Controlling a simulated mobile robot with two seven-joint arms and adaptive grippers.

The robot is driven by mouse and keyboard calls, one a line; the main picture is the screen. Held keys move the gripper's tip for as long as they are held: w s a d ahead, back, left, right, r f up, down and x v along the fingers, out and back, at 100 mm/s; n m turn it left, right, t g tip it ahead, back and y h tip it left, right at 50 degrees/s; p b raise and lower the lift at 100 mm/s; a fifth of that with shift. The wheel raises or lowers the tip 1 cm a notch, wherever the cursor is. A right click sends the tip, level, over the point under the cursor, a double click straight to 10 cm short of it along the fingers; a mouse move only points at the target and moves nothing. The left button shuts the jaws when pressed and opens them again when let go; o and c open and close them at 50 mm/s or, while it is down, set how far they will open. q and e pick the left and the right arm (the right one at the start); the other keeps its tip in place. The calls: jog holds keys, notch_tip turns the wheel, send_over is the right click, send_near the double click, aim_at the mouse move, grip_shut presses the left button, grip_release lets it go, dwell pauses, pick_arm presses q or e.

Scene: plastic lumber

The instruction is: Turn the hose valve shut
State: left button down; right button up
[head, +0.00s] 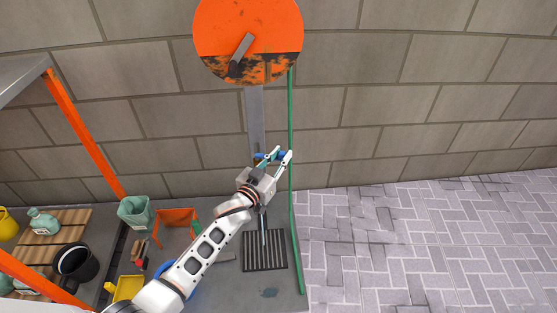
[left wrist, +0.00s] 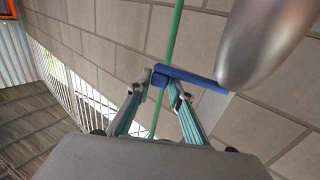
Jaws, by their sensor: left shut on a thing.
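The hose valve shows as a blue handle (left wrist: 192,78) in the left wrist view, and in the head view its blue handle (head: 262,156) sits low on the grey post by the wall. My left gripper (head: 278,156) reaches up to it and is shut on the handle, with the fingertips (left wrist: 164,82) around its left end in the left wrist view. A green hose (head: 290,110) hangs down from the orange reel (head: 248,30) and passes just behind the fingers. The valve body is mostly hidden by my gripper. My right gripper is not in view.
A dark floor grate (head: 265,250) lies below the valve. A grey-green bucket (head: 136,212), an orange stand (head: 178,218), a black bucket (head: 76,262) and a yellow item (head: 124,288) stand at the left. The paved ground at the right is clear.

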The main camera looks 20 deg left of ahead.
pick_arm(q)
jog(key=shift+w+d+r, duration=0.1)
jog(key=shift+w+d, duration=0.1)
jog(key=shift+w, duration=0.35)
jog(key=shift+w+d+r, duration=0.1)
jog(key=shift+w+d, duration=0.05)
jog(key=shift+w, duration=0.35)
dwell(0.6)
jog(key=c, duration=1.9)
grip_release()
jog(key=shift+w+d, duration=0.1)
jog(key=shift+d, duration=0.1)
jog(key=shift+a+f, duration=0.1)
jog(key=shift+a, duration=0.25)
jog(key=shift+s+a+f, duration=0.15)
jog(key=shift+s, duration=0.25)
jog(key=s+a, duration=0.1)
jog(key=s, duration=1)
jog(key=shift+a, duration=0.2)
